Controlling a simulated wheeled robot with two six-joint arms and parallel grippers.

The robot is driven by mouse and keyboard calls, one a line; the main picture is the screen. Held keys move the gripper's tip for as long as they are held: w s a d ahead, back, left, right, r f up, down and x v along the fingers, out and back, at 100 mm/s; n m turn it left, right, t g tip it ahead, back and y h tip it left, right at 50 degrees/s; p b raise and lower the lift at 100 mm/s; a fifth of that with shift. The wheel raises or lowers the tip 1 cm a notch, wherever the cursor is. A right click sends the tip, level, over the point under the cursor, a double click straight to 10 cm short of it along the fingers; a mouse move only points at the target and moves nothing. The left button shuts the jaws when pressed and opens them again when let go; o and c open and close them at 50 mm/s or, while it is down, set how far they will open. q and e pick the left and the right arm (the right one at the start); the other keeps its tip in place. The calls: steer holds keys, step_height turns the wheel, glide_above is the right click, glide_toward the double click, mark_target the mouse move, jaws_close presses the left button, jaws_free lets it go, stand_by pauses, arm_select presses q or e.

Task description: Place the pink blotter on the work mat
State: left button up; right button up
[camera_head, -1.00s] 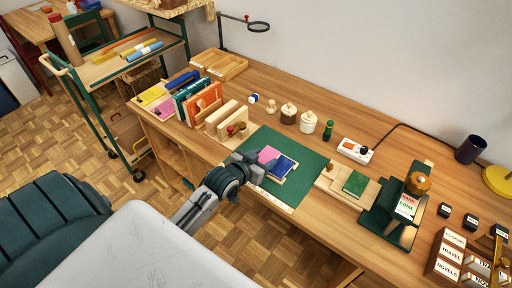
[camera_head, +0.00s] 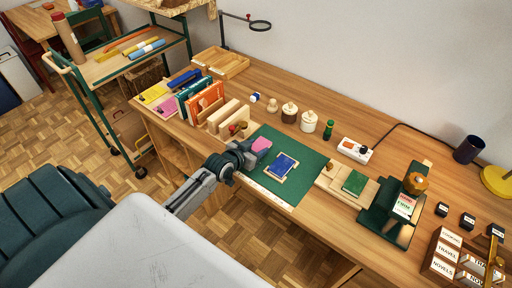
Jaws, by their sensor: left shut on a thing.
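The pink blotter (camera_head: 262,145) is at the left end of the green work mat (camera_head: 298,186). My left gripper (camera_head: 250,149) is shut on its near left edge, and the gripper hides part of it. I cannot tell whether the blotter touches the mat or is held a little above it. A dark blue book (camera_head: 283,164) on a pale wooden piece lies on the middle of the mat, apart from the blotter. My right gripper is not in view.
Pale wooden blocks (camera_head: 224,114) and upright books (camera_head: 206,101) stand left of the mat. Lidded jars (camera_head: 308,122) stand behind it. A board with a green book (camera_head: 354,182) lies to its right. The mat's right part is bare.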

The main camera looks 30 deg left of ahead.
arm_select(q)
steer(key=shift+f, duration=0.15)
steer(key=o, duration=0.9)
steer(key=shift+o, duration=0.2)
steer(key=v, duration=1.2)
steer(key=shift+r+p, duration=0.25)
steer(key=shift+p, duration=0.1)
